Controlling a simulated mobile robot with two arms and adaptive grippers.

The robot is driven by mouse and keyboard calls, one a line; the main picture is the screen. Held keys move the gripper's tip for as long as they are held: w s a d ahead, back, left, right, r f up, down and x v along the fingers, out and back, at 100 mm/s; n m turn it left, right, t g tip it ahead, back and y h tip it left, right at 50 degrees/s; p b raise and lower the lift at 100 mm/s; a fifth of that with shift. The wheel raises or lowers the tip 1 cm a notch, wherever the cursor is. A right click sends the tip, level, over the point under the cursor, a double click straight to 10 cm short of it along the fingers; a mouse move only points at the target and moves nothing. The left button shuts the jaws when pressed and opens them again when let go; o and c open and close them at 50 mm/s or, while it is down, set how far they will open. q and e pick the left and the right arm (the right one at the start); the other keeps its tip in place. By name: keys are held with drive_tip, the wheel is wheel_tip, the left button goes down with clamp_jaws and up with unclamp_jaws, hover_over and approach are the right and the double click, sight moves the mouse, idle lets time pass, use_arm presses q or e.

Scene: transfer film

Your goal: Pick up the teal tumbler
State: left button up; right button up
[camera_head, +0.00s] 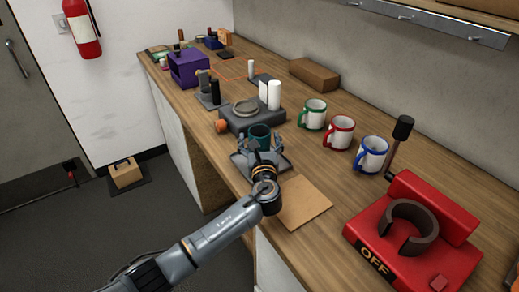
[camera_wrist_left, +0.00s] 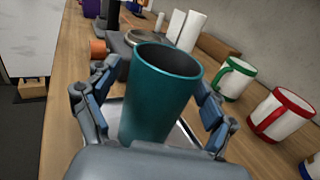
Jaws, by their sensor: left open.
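The teal tumbler (camera_head: 259,135) stands upright on a grey tray (camera_head: 241,167) on the wooden counter. In the left wrist view the tumbler (camera_wrist_left: 159,95) fills the middle and its open rim faces up. My left gripper (camera_head: 262,150) is open around the tumbler, with one finger on each side. In the left wrist view the fingers of my left gripper (camera_wrist_left: 157,103) flank the cup, and a small gap seems to show on each side. The tumbler's base is hidden behind the gripper body. My right gripper is not in view.
Mugs with green (camera_head: 313,114), red (camera_head: 339,132) and blue (camera_head: 371,155) trim stand to the right. A red mug press (camera_head: 418,240) is at the near right. A brown sheet (camera_head: 302,203) lies beside my arm. A grey scale-like block (camera_head: 251,116) with white cylinders stands just behind the tumbler.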

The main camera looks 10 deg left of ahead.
use_arm(q)
drive_tip(key=shift+s, duration=0.1)
drive_tip(key=shift+c, duration=0.6)
drive_tip(key=c, duration=1.1)
drive_tip(key=shift+c, duration=0.9)
drive_tip(key=shift+r, duration=0.15)
